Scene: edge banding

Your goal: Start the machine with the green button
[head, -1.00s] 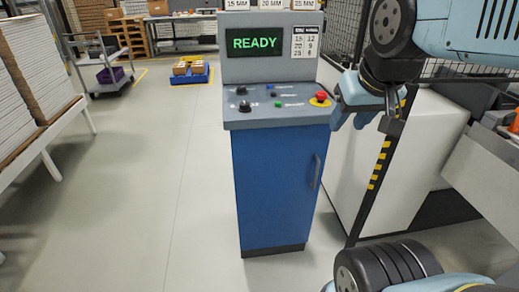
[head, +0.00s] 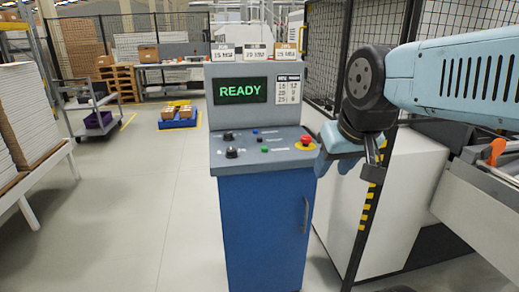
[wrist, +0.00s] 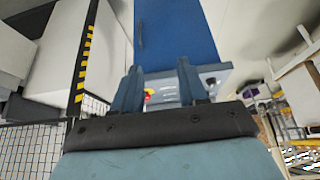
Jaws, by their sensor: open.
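The control console has a blue cabinet (head: 262,235) and a grey sloped panel (head: 240,157). A small green button (head: 264,150) sits on the panel, with black knobs (head: 231,153) to its left. A red emergency stop on a yellow base (head: 305,141) is at the panel's right end. The screen (head: 240,90) reads READY in green. My gripper (head: 335,165) is open and empty, just right of the panel near the red stop. In the wrist view my gripper (wrist: 160,85) points at the console, with the red stop (wrist: 148,95) partly behind a finger.
A yellow-and-black striped post (head: 366,215) and a white machine housing (head: 400,190) stand right of the console. Mesh fencing (head: 330,60) is behind. A rack of stacked panels (head: 25,110) is at left. The floor (head: 140,220) left of the console is clear.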

